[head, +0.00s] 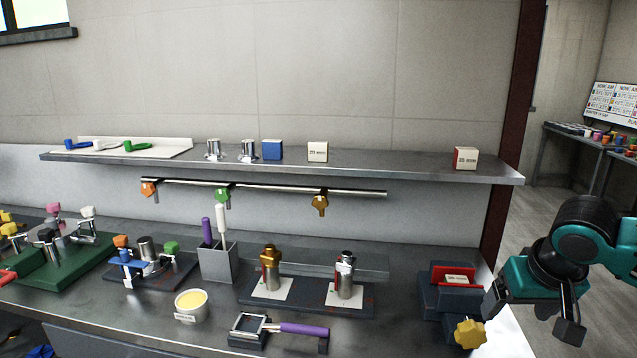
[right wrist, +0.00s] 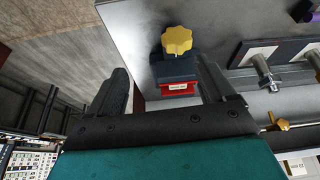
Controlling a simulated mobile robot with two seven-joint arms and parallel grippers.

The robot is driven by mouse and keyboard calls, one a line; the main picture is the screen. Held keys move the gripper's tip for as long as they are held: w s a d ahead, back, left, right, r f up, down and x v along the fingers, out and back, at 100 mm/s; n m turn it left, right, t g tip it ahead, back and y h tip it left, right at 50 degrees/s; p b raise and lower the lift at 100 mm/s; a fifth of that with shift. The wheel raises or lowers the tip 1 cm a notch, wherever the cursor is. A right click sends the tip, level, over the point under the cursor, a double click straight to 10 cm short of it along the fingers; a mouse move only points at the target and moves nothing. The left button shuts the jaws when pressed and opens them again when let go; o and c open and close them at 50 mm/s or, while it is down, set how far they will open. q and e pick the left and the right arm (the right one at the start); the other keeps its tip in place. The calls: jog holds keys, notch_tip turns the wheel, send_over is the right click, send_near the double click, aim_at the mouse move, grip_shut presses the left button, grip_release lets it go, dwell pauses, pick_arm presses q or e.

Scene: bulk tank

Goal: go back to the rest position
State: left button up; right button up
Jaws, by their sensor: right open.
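My right gripper (head: 532,312) is open and empty at the right of the head view, beside the right end of the bench. In the right wrist view its two fingers (right wrist: 163,75) stand wide apart with nothing between them. A dark vise with a yellow star knob (head: 470,333) stands on the bench just left of the gripper, with a small labelled box (head: 457,280) between its red jaws. The yellow knob (right wrist: 177,40) also shows beyond the fingers in the right wrist view. My left gripper is not in view.
The steel bench (head: 395,340) carries a plate with two metal valves, a cream tub (head: 191,304), a purple-handled tool (head: 300,329) and a grey holder (head: 217,262). A shelf (head: 400,172) runs above. Floor (head: 527,217) shows right of the dark red post.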

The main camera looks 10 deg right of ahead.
jog(key=s+a+f+n+y, duration=0.25)
jog(key=a+f, duration=0.35)
jog(key=a, duration=0.3)
jog(key=s+a+f+n+y, duration=0.1)
jog(key=s+a+f+n, duration=0.3)
jog(key=a+f, duration=0.4)
jog(key=s+f+m+h, duration=0.2)
jog(key=s+f, duration=0.2)
jog(key=s, duration=0.9)
jog(key=w+a+f+t+y, duration=0.1)
jog(key=w+f+t, duration=0.5)
jog(key=f, duration=0.3)
jog(key=shift+w+a+n+y, duration=0.35)
jog(key=shift+w, duration=0.2)
jog(key=shift+f, duration=0.1)
